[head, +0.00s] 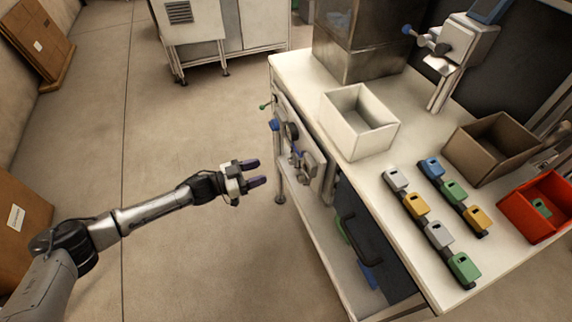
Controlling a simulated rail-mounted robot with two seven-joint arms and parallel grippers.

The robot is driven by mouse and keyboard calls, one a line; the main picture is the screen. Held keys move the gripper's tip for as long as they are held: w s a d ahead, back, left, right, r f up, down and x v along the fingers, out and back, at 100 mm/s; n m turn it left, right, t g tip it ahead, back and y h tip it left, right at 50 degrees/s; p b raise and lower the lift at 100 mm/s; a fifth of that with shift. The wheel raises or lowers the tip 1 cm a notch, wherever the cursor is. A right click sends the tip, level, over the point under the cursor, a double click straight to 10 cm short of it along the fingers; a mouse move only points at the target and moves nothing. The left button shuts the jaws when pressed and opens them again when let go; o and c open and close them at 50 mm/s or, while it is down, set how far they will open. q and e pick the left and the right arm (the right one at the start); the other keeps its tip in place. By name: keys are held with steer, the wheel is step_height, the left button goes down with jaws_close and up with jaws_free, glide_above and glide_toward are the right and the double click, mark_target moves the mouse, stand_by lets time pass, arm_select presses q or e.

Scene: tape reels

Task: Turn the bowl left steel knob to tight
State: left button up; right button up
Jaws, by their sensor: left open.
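A panel with several knobs and fittings (290,131) is on the left side of the white workbench, below its top. A steel-coloured fitting (304,160) sits low on this panel, with a blue knob (274,125) and a small green knob (265,106) further up. I cannot tell which one is the bowl left steel knob, or how tight it is. My left gripper (256,172) is open and empty, with dark purple fingertips. It is left of the panel, apart from it, and points towards it. My right gripper is not in view.
On the workbench (350,180) stand a white box (359,122), a brown box (492,148), a red bin (540,205) and two rows of coloured blocks (417,207). A grey device (455,45) stands at the back right. The floor (170,140) around my left arm is clear.

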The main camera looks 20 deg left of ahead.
mark_target(289, 162)
arm_select(q)
steer(key=b+x, duration=0.3)
steer(key=x, duration=0.6)
steer(key=shift+w+d, duration=0.2)
steer(key=shift+c, duration=0.3)
steer(key=c, duration=0.9)
steer(key=shift+r+m+p, duration=0.1)
steer(key=shift+m+p, duration=0.85)
steer(key=shift+m, duration=0.15)
steer(key=m+p, duration=0.1)
steer(key=m, duration=0.2)
steer(key=shift+m+p, duration=0.3)
steer(key=m, duration=0.4)
steer(key=shift+p, duration=0.35)
steer(key=shift+m, duration=2.1)
